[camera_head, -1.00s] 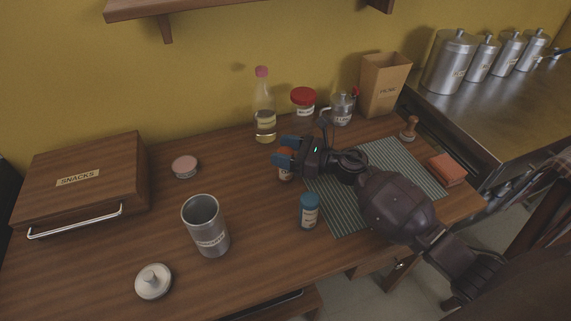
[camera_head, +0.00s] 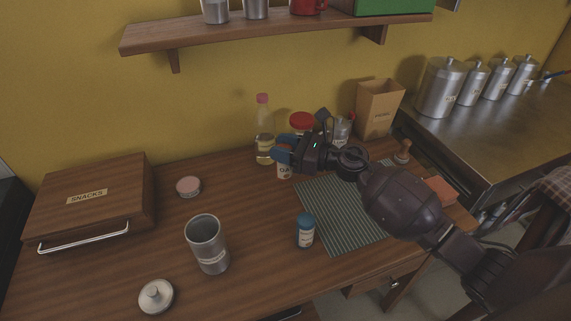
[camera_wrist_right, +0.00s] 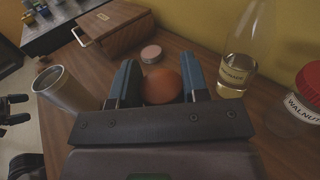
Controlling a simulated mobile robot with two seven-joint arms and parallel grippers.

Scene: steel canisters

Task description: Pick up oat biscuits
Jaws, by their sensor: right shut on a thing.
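A small jar (camera_head: 284,172) with a pale label, too small to read, sits between the fingers of my right gripper (camera_head: 281,156). In the right wrist view its round orange-brown lid (camera_wrist_right: 161,86) shows between the two blue fingers, which are shut on it. The gripper hides much of the jar in the head view. It appears held above the table, in front of the oil-like bottle (camera_head: 264,135). A dark pronged shape at the left edge of the wrist view looks like my left gripper (camera_wrist_right: 14,104); its opening is unclear.
An open steel canister (camera_head: 208,247), its loose lid (camera_head: 156,296), a pink-topped tin (camera_head: 188,187) and a snacks box (camera_head: 92,202) stand left. A red-lidded jar (camera_head: 302,121) is behind the gripper.

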